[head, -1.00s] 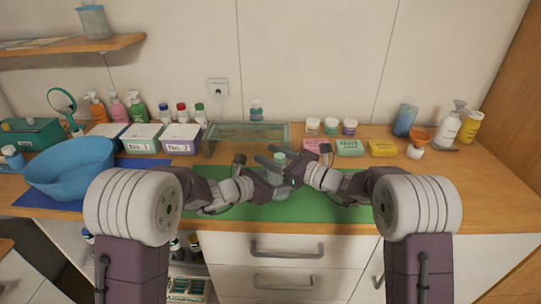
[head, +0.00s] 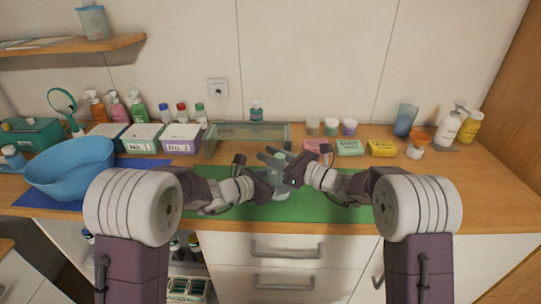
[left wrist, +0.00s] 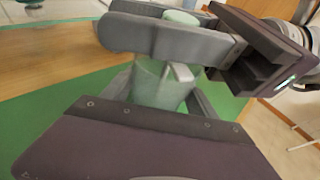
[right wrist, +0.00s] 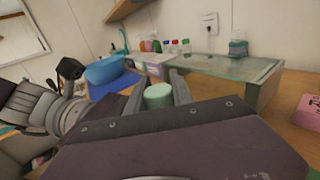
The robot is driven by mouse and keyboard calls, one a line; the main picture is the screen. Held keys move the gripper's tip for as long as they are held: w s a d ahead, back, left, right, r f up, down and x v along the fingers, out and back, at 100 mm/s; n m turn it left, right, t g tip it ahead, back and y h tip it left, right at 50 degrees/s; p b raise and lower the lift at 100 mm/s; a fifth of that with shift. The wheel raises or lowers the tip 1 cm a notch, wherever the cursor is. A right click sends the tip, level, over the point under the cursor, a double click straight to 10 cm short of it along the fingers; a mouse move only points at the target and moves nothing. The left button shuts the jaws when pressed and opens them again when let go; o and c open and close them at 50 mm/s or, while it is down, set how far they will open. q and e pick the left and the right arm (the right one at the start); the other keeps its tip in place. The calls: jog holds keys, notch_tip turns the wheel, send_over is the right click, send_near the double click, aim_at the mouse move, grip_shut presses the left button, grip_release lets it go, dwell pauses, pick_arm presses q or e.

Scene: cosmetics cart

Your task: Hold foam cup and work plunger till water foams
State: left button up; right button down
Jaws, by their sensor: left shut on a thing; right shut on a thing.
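The foam cup (left wrist: 158,86) is translucent green and stands upright above the green mat (head: 310,207). My left gripper (left wrist: 165,98) is shut around its body, with a finger on either side. The plunger's mint-green knob (right wrist: 158,96) tops the cup and also shows in the left wrist view (left wrist: 182,17). My right gripper (right wrist: 164,86) is shut on the knob, its fingers on both sides. In the head view both grippers meet at the mat's middle, the right gripper (head: 272,158) above the left. The cup is mostly hidden there, and no foam can be made out.
A glass shelf stand (head: 248,133) is behind the grippers. Labelled boxes (head: 180,138) and a blue basin (head: 70,176) stand to the left. Soap bars (head: 349,147) and pump bottles (head: 449,128) stand to the right. The mat's right part is clear.

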jog(key=shift+r, duration=0.1)
dwell(0.7)
notch_tip(320, 180, up, 5)
jog(key=shift+r, duration=0.15)
jog(key=c, duration=1.1)
grip_release()
jog(key=shift+d, duration=0.1)
jog(key=v, duration=1.2)
